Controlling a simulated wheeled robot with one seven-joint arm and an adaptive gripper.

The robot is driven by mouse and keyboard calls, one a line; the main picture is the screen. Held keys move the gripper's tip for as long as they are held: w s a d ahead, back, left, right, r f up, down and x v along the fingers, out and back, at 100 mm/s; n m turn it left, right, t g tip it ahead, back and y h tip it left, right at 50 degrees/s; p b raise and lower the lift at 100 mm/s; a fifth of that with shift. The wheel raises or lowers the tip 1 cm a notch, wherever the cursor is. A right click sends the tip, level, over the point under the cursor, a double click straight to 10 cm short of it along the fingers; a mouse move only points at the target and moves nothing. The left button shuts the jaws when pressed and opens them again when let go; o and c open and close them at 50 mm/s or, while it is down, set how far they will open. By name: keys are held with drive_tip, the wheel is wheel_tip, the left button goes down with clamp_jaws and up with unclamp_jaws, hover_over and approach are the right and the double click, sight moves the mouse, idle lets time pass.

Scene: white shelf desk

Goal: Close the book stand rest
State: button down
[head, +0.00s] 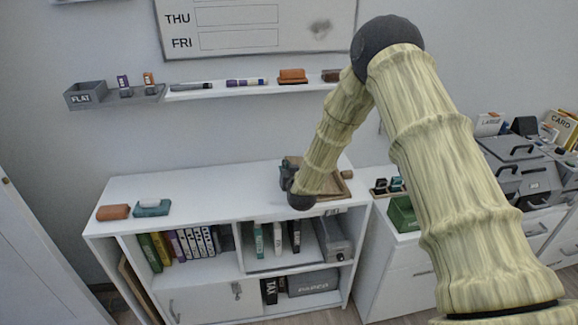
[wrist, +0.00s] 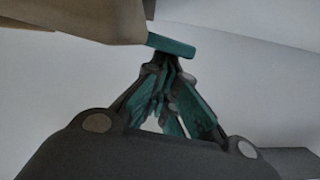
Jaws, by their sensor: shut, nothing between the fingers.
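A brown wooden stand (head: 342,187), which looks like the book stand, sits on top of the white shelf desk toward its right end. My arm hides its left part, and I cannot tell the angle of its rest. In the wrist view a brown surface (wrist: 70,18) fills the upper left, probably part of the stand. My gripper (wrist: 171,46) is shut and empty, its teal fingertips together right beside the edge of that brown surface. I cannot tell whether they touch. In the head view the gripper is a dark shape at the stand's left side, partly hidden by my arm.
The white desk top (head: 225,190) is clear between the stand and two erasers, one orange (head: 113,212) and one teal (head: 152,207), at the left. A wall ledge (head: 220,92) holds markers above. A green box (head: 403,214) stands on a lower cabinet at right.

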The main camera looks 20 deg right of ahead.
drive_tip(key=shift+a+f+n+h+b, duration=0.2)
drive_tip(key=shift+f+n+b, duration=0.25)
drive_tip(key=shift+f, duration=0.45)
drive_tip(key=shift+a+f+n+h+b, duration=0.1)
drive_tip(key=shift+a+f+n+b, duration=0.25)
drive_tip(key=shift+f, duration=0.5)
drive_tip(key=shift+d, duration=0.1)
